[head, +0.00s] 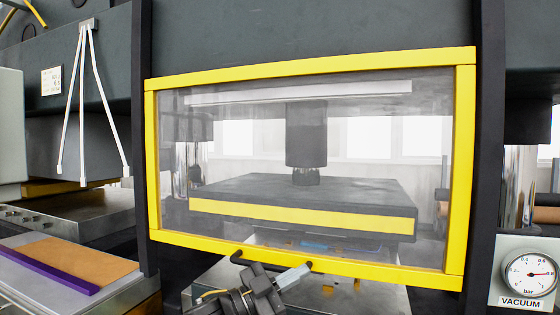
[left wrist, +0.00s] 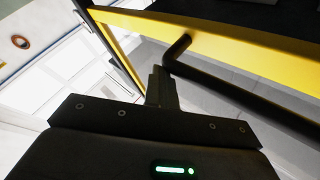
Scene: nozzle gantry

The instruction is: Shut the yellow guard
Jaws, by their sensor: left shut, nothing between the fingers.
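The yellow guard (head: 310,257) is a yellow frame with a clear panel, hanging upright between two dark posts. Its lower rail runs across above a grey metal bed, with open space showing beneath. A black bar handle (head: 236,257) sits at the lower rail; it also shows in the left wrist view (left wrist: 225,88) beside the yellow rail (left wrist: 220,48). My left gripper (head: 256,274) is just below the handle. In the left wrist view its fingers (left wrist: 158,85) are shut and empty, close to the handle's bent end; I cannot tell if they touch. My right gripper is out of view.
Behind the clear panel is a dark nozzle (head: 306,135) over a plate with a yellow front (head: 300,215). A vacuum gauge (head: 528,273) stands at the right. An orange and purple slab (head: 75,262) lies on a bench at the left. White cords (head: 82,100) hang above it.

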